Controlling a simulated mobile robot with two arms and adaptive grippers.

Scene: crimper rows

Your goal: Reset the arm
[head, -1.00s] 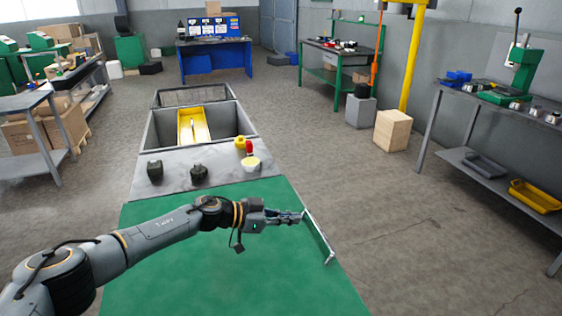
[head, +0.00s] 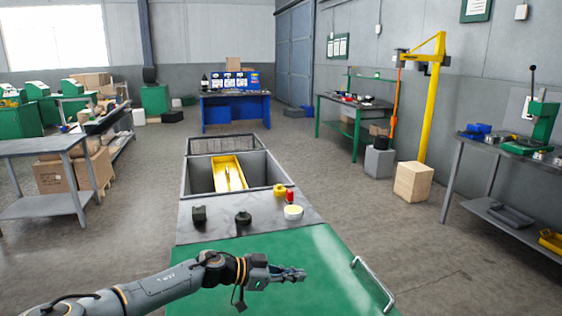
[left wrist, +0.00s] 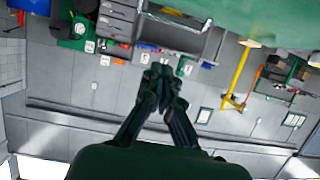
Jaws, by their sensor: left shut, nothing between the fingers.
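My left gripper (head: 303,274) is shut and empty. My left arm comes in from the lower left and holds it over the green top (head: 290,247) of the cart in front of me. The gripper is to the left of a metal handle (head: 374,284) at the cart's right edge, with a gap between them in the picture. The left wrist view shows the gripper's fingers (left wrist: 158,72) close together against the room, with nothing between them. My right gripper is in neither view.
A grey surface behind the green top carries two dark objects (head: 199,214) (head: 243,217), a yellow one (head: 279,190), a red one (head: 290,197) and a pale round one (head: 293,212). A yellow tray (head: 226,168) sits in the bin beyond. Floor right of the cart is open.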

